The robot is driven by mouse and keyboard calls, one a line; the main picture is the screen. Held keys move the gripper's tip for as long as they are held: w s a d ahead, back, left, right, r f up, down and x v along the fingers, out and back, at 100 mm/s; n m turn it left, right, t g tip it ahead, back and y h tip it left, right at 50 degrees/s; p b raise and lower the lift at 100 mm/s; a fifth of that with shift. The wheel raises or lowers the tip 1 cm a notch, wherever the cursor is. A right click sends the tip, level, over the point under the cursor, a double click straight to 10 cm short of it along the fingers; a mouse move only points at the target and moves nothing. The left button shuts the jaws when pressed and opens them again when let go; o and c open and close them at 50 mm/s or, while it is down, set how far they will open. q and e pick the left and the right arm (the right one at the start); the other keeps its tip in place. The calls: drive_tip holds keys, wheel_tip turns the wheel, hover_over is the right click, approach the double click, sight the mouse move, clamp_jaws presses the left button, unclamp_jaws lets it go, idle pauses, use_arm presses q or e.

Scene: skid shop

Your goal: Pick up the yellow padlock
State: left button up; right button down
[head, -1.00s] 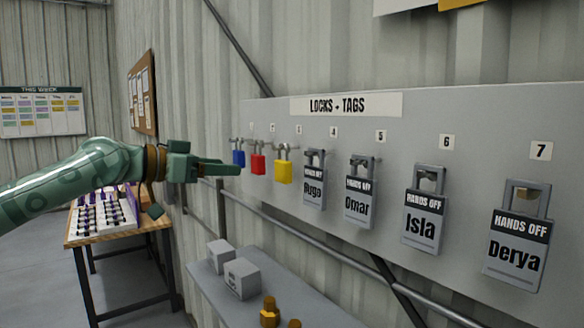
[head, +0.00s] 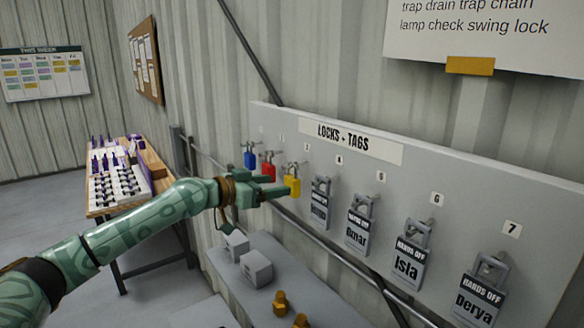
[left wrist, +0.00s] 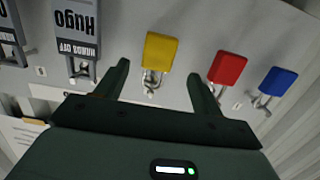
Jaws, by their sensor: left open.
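The yellow padlock (head: 292,186) hangs from a hook on the grey "Locks - Tags" board, third from the far end. My left gripper (head: 278,188) is open and empty, right at the yellow padlock; its fingers overlap the padlock's near side in the head view. In the left wrist view, which is upside down, the yellow padlock (left wrist: 160,50) appears between and just beyond the two spread fingertips (left wrist: 160,70), with its shackle showing in the gap. I see no contact there. My right gripper is not in view.
A red padlock (head: 268,170) and a blue padlock (head: 250,160) hang close by on one side. Grey tagged locks, including Hugo's (left wrist: 75,30), hang on the other. A shelf below holds grey boxes (head: 256,268) and brass-coloured pieces (head: 281,303). A workbench (head: 165,180) stands behind.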

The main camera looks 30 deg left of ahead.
sight(288, 183)
use_arm(q)
drive_tip(key=shift+x, duration=0.8)
drive_tip(key=shift+w+d+r+p, duration=0.1)
drive_tip(key=shift+w+d+p, duration=0.5)
drive_tip(key=shift+w+p, duration=0.35)
drive_tip(key=shift+x, duration=1.25)
drive_tip(key=shift+w+d+f, duration=0.1)
drive_tip(key=shift+w+f, duration=0.1)
drive_tip(key=shift+f, duration=0.1)
drive_tip(key=shift+s+r, duration=0.1)
drive_tip(key=shift+s, duration=0.1)
drive_tip(key=c, duration=0.9)
drive_tip(key=shift+w, duration=0.1)
drive_tip(key=shift+c, duration=1)
